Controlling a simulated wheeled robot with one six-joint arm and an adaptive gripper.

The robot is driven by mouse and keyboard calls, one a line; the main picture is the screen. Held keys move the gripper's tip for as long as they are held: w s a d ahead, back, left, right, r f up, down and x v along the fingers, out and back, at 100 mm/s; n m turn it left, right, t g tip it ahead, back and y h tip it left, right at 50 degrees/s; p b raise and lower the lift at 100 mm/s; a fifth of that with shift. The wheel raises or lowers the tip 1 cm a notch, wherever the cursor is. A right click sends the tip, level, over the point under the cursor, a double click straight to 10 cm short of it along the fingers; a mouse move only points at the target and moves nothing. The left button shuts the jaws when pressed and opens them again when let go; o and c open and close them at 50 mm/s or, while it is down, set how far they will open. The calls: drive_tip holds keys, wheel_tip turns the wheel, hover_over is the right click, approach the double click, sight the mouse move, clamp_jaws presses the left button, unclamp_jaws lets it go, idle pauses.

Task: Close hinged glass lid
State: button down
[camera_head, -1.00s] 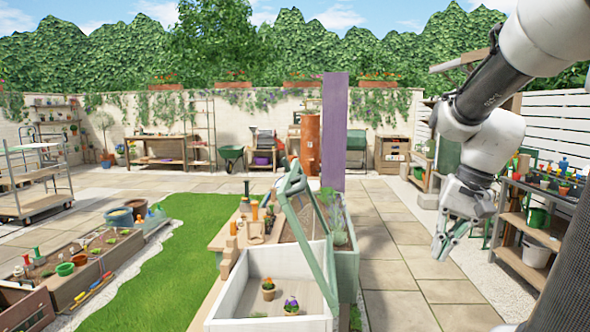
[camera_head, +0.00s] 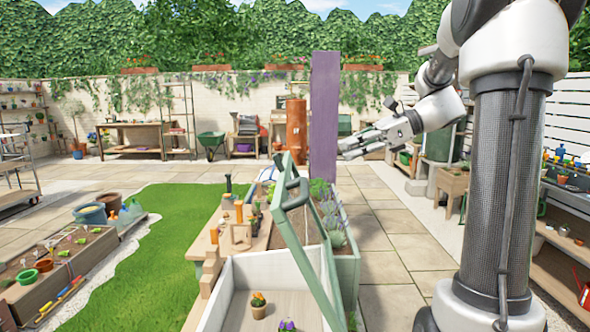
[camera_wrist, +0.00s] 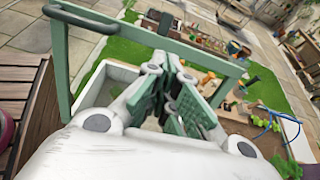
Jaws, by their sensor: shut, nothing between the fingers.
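The hinged lid (camera_head: 318,268) is a green-framed pane with a handle (camera_head: 296,194) near its top. It stands raised and tilted over the right side of the white box (camera_head: 262,266). My gripper (camera_head: 345,148) is shut and empty, up and to the right of the lid's top, apart from it in the head view. In the wrist view the lid's green frame (camera_wrist: 150,37) spans behind my gripper (camera_wrist: 178,68), with part of the box (camera_wrist: 113,78) below. I cannot tell the exact gap between fingers and frame there.
A purple post (camera_head: 323,120) rises behind. Paving to the right is clear.

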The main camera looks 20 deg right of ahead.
sight(288, 175)
drive_tip(key=shift+m, duration=0.3)
drive_tip(key=x, duration=1.4)
drive_tip(key=shift+s, duration=0.1)
drive_tip(key=shift+a, duration=0.15)
